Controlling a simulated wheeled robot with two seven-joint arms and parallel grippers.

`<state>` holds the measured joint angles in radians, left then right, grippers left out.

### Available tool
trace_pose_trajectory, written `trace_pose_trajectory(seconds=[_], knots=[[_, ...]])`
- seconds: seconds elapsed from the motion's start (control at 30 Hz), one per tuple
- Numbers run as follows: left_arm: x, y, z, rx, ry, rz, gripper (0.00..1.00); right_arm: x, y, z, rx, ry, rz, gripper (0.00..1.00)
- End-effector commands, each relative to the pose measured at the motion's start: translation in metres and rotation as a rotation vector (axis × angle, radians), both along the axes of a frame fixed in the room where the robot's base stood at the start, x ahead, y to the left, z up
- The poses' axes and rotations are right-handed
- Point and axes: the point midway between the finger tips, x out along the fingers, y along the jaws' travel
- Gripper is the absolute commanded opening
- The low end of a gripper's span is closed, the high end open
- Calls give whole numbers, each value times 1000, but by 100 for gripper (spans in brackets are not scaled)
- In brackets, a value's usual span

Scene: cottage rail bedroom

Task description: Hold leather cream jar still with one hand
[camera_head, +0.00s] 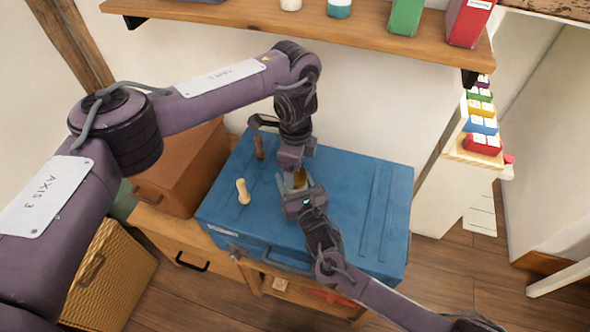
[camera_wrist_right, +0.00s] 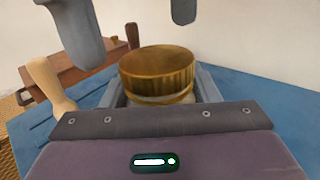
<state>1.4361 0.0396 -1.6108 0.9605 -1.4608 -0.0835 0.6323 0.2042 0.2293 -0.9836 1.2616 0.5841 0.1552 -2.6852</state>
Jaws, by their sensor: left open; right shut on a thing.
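The leather cream jar (camera_head: 300,179) stands on the blue trunk (camera_head: 345,205). In the right wrist view its ribbed gold lid (camera_wrist_right: 160,72) shows upright, with a little of the pale jar below. My right gripper (camera_head: 299,187) is shut on the jar, one finger on each side; its body hides the lower part. My left gripper (camera_head: 293,172) is above the jar, pointing down. Its two fingertips (camera_wrist_right: 130,35) show apart at the top of the right wrist view, open and empty, clear of the lid.
A pale wooden peg-like piece (camera_head: 243,191) and a dark brown one (camera_head: 260,147) stand left of the jar. A brown case (camera_head: 185,165) is at the trunk's left. A wall shelf (camera_head: 350,28) runs above. The trunk's right side is clear.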

Motion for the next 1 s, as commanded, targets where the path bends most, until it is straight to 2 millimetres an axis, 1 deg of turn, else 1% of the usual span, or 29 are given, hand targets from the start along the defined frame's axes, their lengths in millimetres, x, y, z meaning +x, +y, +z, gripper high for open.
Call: trace_pose_trajectory(seconds=[0.03, 0.1, 0.23, 0.33, 0.47, 0.6, 0.73, 0.87, 1.0], knots=[[1, 0, 7, 1, -4, -1, 71, -1, 0, -1, 0, 1, 1, 0], [1, 0, 13, 0, -2, 0, 71, -1, 1, -1, 0, 1, 2, 0], [0, 0, 17, 0, -2, -8, 67, -1, 1, -1, 1, 0, 3, 0], [2, -2, 22, -2, -8, -83, 67, -1, 2, 0, 1, 0, 4, 0], [3, -5, 33, -3, -17, -303, 67, -1, 2, 0, 2, 1, 4, 0], [3, -4, 43, -4, -16, -564, 67, -2, 2, 0, 2, 1, 5, 0], [2, -2, 49, -3, -8, -734, 67, -2, 2, 0, 2, 1, 5, 0], [1, -1, 46, -4, -1, -809, 67, -2, 2, 0, 2, 1, 5, 0], [1, -1, 30, -5, 3, -817, 67, -2, 2, 0, 2, 0, 5, 0]])
